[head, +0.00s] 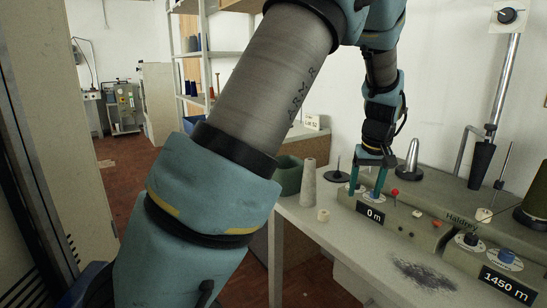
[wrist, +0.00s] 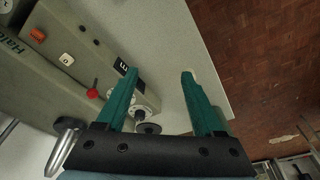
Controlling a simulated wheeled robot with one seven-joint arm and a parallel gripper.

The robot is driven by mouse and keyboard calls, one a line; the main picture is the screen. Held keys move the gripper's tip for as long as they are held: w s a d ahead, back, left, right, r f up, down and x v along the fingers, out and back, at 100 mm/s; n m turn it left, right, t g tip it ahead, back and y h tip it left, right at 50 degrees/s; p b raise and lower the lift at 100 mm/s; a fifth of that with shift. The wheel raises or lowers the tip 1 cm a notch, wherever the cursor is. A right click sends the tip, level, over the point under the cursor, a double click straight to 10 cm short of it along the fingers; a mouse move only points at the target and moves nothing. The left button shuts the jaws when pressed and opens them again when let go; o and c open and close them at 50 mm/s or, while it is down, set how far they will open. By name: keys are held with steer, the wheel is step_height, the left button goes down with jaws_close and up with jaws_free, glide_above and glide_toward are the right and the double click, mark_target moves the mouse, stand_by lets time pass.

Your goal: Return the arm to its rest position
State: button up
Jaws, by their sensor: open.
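My arm reaches across the head view from the lower left, up over the top and down to the bench on the right. My gripper (head: 365,192) points down at the left end of a grey-green machine (head: 402,222) with a "0 m" display (head: 374,215). In the wrist view the teal fingers of my gripper (wrist: 159,74) are spread apart with nothing held between them. The left finger there overlaps the machine's edge near a dark round knob (wrist: 148,128). Whether a fingertip touches the machine cannot be told.
Open brown floor (head: 130,180) lies left of the bench.

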steer(key=s+a, duration=0.3)
steer(key=a, duration=1.7)
steer(key=s+a+f, duration=0.2)
steer(key=s+a, duration=0.7)
steer(key=a, duration=0.3)
steer(key=shift+a+g, duration=0.2)
steer(key=shift+g, duration=0.2)
